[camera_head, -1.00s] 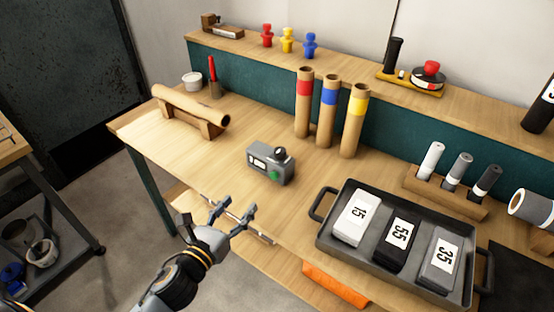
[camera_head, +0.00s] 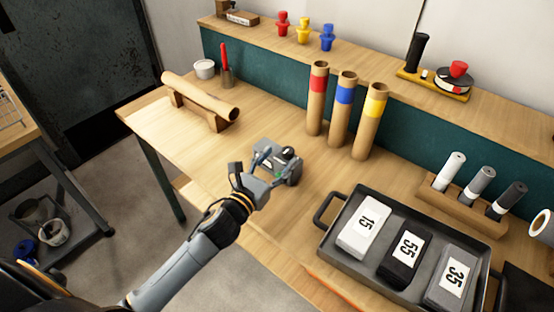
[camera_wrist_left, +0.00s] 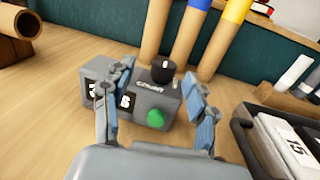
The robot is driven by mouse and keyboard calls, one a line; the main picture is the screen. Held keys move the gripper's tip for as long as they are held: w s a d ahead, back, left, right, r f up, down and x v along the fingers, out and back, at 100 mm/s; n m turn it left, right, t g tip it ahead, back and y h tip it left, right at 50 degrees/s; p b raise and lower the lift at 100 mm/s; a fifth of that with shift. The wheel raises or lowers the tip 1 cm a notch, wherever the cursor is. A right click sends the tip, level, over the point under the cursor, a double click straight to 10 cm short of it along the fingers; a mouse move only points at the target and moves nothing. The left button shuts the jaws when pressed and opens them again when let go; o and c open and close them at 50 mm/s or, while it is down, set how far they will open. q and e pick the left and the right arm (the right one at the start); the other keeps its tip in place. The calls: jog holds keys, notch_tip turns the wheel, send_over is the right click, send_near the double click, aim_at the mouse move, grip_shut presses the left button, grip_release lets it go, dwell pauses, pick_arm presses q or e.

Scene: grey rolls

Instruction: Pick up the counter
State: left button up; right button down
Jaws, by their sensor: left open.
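The counter (camera_head: 290,168) is a small grey box on the wooden table, with a black knob on top and a green button on its front. In the left wrist view the counter (camera_wrist_left: 143,98) shows dark digit windows, partly covered by a finger. My left gripper (camera_head: 268,172) is open at the counter's front. In the wrist view the left gripper's fingers (camera_wrist_left: 160,108) stand on either side of the counter's middle, the left one overlapping its windows and the right one by its right end. I cannot tell whether they touch it. My right gripper is not in view.
A dark tray (camera_head: 330,226) with numbered blocks stands to the right of the counter. Cardboard tubes with red, blue and yellow bands (camera_head: 343,110) stand behind it. A tube on a wooden cradle (camera_head: 200,97) lies to the left. The table between them is clear.

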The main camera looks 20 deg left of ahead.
aim_at(285, 157)
pick_arm(q)
jog(key=x, duration=0.4)
jog(key=shift+d+f, duration=0.3)
jog(key=shift+d, duration=0.05)
jog(key=shift+w, duration=0.25)
jog(key=shift+f, duration=0.1)
jog(key=c, duration=1.1)
grip_shut()
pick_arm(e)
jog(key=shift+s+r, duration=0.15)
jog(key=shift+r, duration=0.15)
